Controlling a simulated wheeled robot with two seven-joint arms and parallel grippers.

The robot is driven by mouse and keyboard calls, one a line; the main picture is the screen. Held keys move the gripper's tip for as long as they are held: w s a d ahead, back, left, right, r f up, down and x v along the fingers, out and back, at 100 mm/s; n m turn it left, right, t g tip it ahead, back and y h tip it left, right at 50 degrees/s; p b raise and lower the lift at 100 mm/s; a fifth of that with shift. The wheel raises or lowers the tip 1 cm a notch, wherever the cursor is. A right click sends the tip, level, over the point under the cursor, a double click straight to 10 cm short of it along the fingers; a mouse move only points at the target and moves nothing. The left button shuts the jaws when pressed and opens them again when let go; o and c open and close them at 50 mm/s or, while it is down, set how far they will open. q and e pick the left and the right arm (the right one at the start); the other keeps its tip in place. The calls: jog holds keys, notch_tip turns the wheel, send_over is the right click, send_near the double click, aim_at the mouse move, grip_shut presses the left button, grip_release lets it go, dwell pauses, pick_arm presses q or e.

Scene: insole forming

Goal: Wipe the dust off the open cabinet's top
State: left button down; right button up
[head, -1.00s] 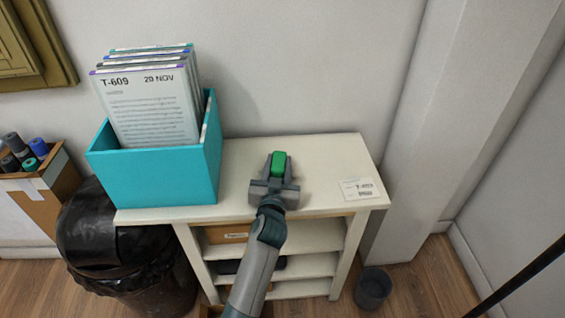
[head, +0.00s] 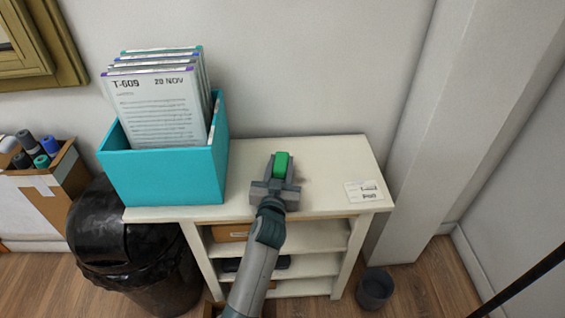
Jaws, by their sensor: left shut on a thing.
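The open cabinet (head: 330,160) is cream-white, with open shelves below its top. My left gripper (head: 278,178) is over the middle of the top, shut on a green block-like thing (head: 282,163), likely the wiping tool. The green thing is at or just above the surface; I cannot tell if it touches. Its lower part is hidden by the gripper. A faint darker speck shows on the top just right of the gripper; I cannot make out dust clearly. My right gripper is not in view.
A teal box (head: 165,173) of upright folders covers the top's left end. A white label (head: 363,191) lies at the right front. A black bin (head: 125,245) stands left, a small dark cup (head: 374,288) on the floor at right. A wall rises behind.

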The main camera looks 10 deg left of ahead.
aim_at(263, 171)
pick_arm(q)
jog(key=shift+s+d+f, duration=0.25)
jog(key=shift+d, duration=0.4)
jog(key=shift+s+d+f, duration=0.2)
jog(key=shift+d, duration=0.45)
jog(key=shift+s+a+p, duration=0.2)
jog(key=shift+a+p, duration=0.2)
jog(key=shift+a, duration=0.25)
jog(key=shift+s+a+p, duration=0.15)
jog(key=shift+a+p, duration=0.2)
jog(key=shift+a, duration=0.25)
jog(key=shift+a+f, duration=0.1)
jog(key=shift+a, duration=0.4)
jog(key=shift+a, duration=0.1)
jog(key=shift+a, duration=0.1)
jog(key=shift+s+a+p, duration=0.2)
jog(key=shift+a+p, duration=0.35)
jog(key=shift+a, duration=0.2)
jog(key=shift+s+a+f, duration=0.1)
jog(key=shift+s+a, duration=0.2)
jog(key=shift+a, duration=0.55)
jog(key=shift+w, duration=0.15)
